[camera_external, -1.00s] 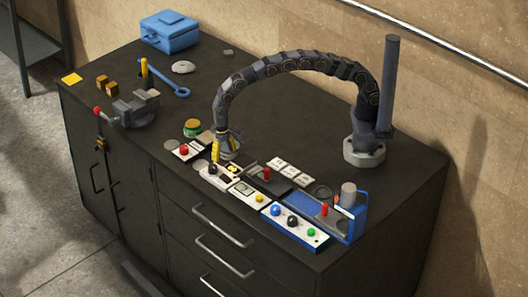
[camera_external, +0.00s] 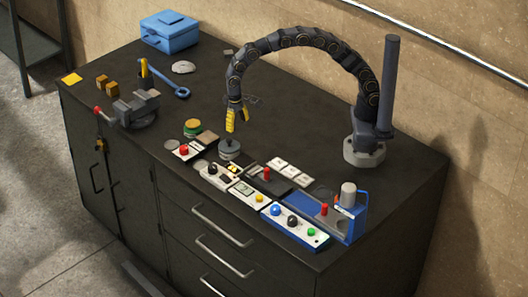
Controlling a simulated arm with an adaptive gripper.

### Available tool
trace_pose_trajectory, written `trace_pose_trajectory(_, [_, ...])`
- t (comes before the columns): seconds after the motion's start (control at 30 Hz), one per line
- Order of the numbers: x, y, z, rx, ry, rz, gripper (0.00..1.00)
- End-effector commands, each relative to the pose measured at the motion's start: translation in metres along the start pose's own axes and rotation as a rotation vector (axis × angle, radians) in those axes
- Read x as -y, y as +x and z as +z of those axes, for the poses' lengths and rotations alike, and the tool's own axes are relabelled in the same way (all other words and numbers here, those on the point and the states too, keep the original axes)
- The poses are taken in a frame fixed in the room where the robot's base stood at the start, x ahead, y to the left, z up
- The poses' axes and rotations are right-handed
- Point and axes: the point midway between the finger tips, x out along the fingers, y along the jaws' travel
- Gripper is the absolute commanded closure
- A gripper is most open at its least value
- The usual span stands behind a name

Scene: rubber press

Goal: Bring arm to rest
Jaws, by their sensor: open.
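My gripper (camera_external: 230,121) hangs from the end of my curved, segmented dark arm, with yellow fingers pointing down. It is open and empty, above the cabinet top and apart from it. Below it stands a small grey round part (camera_external: 229,149) on the cabinet top. The blue press (camera_external: 337,217) with a grey cylinder on top stands at the front right.
Button panels sit along the front edge, including a white panel (camera_external: 298,234) and a red-button box (camera_external: 184,151). A vise (camera_external: 135,108), a blue wrench (camera_external: 178,91) and a blue toolbox (camera_external: 170,31) are at left. The middle of the cabinet top (camera_external: 300,125) is clear.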

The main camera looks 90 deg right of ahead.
Motion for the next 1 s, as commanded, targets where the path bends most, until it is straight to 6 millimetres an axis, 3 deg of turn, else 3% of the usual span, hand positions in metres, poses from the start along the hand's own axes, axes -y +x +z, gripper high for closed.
trace_pose_trajectory(0.03, [-0.019, -0.018, 0.006, -0.003, -0.029, 0.002, 0.43])
trace_pose_trajectory(0.2, [-0.079, -0.056, 0.032, 0.005, -0.142, 0.018, 0.43])
trace_pose_trajectory(0.47, [-0.173, -0.088, 0.09, 0.028, -0.321, 0.037, 0.43])
trace_pose_trajectory(0.6, [-0.22, -0.092, 0.128, 0.043, -0.42, 0.042, 0.43])
trace_pose_trajectory(0.8, [-0.276, -0.084, 0.179, 0.067, -0.553, 0.047, 0.43])
trace_pose_trajectory(1.0, [-0.303, -0.074, 0.208, 0.084, -0.63, 0.051, 0.43])
